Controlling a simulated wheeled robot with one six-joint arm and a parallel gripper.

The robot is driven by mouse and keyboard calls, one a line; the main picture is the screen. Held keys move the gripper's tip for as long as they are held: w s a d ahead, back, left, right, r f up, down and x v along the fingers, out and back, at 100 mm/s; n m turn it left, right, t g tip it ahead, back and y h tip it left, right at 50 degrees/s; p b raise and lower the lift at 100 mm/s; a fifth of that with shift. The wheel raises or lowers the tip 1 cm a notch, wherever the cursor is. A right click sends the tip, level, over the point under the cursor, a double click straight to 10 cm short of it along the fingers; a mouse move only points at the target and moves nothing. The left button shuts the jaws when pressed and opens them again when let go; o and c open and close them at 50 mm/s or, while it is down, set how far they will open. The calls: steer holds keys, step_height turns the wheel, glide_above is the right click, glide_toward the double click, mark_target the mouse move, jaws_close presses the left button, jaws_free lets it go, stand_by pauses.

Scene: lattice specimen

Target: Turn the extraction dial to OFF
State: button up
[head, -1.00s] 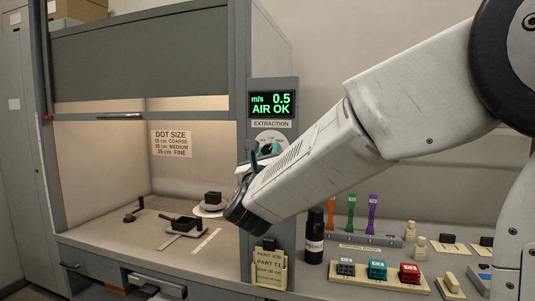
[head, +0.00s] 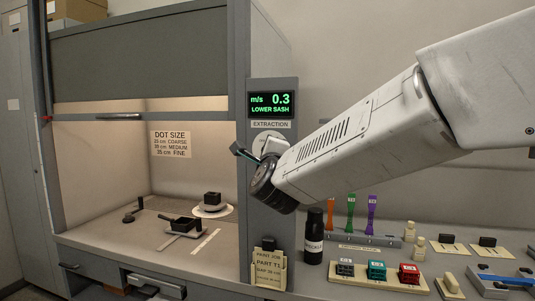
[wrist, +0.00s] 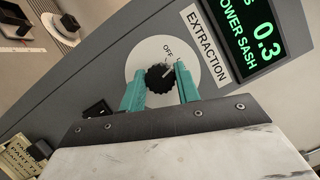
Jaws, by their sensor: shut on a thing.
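The extraction dial is a black ribbed knob (wrist: 158,80) on a round white plate, with the word OFF near the plate's top in the wrist view. A pale pointer mark on the knob points up and right, to the right of OFF. My gripper (wrist: 158,86) has its teal fingers on both sides of the knob and is shut on it. In the head view the white dial plate (head: 268,138) is partly hidden by my gripper. The display (head: 271,104) above it reads 0.3 m/s, LOWER SASH.
The open fume hood stands left, with a black block on a white disc (head: 213,210) inside. A paint job card (head: 269,268) hangs below the dial. A black bottle (head: 314,240) and coloured blocks on a tray stand on the bench to the right.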

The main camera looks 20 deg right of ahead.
steer(key=n+g, duration=0.1)
steer(key=n, duration=0.1)
steer(key=n+g, duration=0.1)
steer(key=n, duration=0.2)
steer(key=shift+n+y, duration=0.3)
steer(key=shift+y, duration=0.1)
stand_by(0.4)
steer(key=o, duration=1)
steer(key=shift+s, duration=0.1)
steer(key=v, duration=0.7)
steer(key=shift+s+r, duration=0.15)
steer(key=shift+s, duration=0.15)
